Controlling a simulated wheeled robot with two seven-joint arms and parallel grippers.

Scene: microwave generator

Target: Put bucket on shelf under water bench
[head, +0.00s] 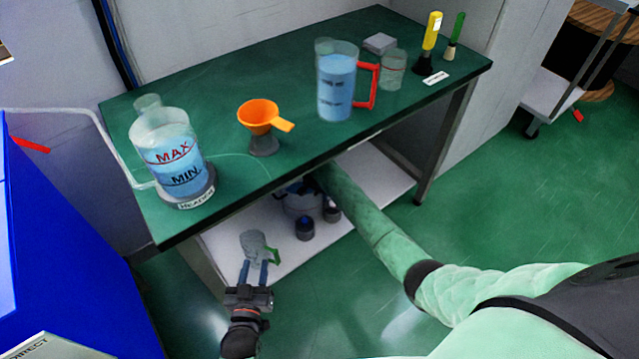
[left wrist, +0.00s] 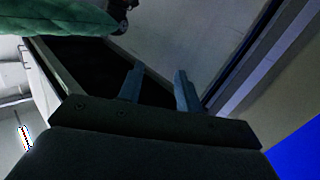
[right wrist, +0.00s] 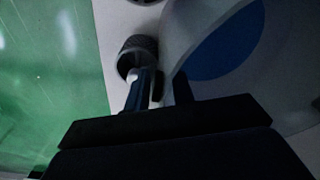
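A pale grey bucket-like vessel (head: 300,203) stands on the white lower shelf (head: 285,262) under the green-topped bench, partly hidden by the bench and my right arm. In the right wrist view the vessel (right wrist: 285,60) is large and round with a blue area inside. My right gripper (right wrist: 162,85) is close beside its wall. Its fingers are apart, with a narrow gap; I cannot tell whether something thin is between them. The head view hides this gripper. My left gripper (head: 255,270) is open and empty at the shelf's front left; it also shows in the left wrist view (left wrist: 158,82).
A clear jug with a green handle (head: 253,243) is just beyond my left gripper. Dark cylinders (head: 305,230) stand near the vessel. The benchtop holds a header tank (head: 170,150), an orange funnel (head: 258,116) and a red-handled jug (head: 337,85). A blue cabinet (head: 60,250) stands left.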

